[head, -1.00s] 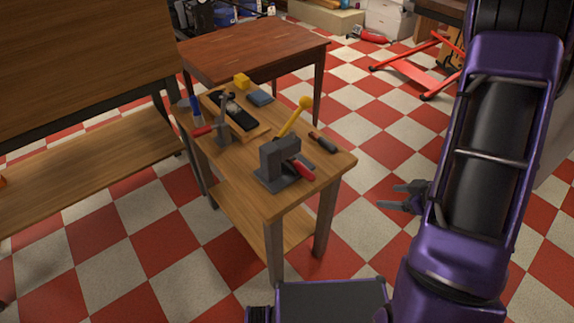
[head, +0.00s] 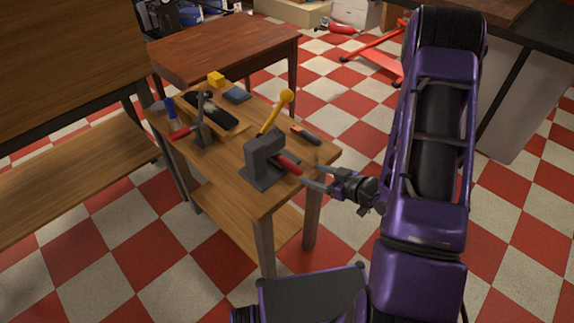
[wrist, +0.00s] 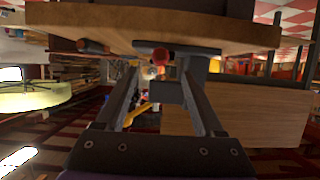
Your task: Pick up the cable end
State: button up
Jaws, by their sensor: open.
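A red cylindrical piece (head: 288,165), apparently the cable end, sticks out of a dark grey block (head: 263,157) on the small wooden table. In the wrist view the red end (wrist: 162,56) points at the camera, near the far ends of my fingers. My gripper (head: 311,175) is open and empty, at the table's right edge just beside the red piece. Its two fingers also show in the wrist view (wrist: 158,72), spread apart. I cannot tell whether the red end is between the fingertips.
The wooden table (head: 225,160) carries a yellow-headed lever (head: 274,113), a screwdriver (head: 305,135), a black tool on a board (head: 211,109), a hammer (head: 174,120) and a yellow cube (head: 216,79). A reddish table (head: 225,48) stands behind.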

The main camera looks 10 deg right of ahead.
aim_at(301, 170)
jog(key=shift+b+x, duration=0.35)
jog(key=shift+x, duration=3.1)
jog(key=shift+d, duration=0.1)
grip_shut()
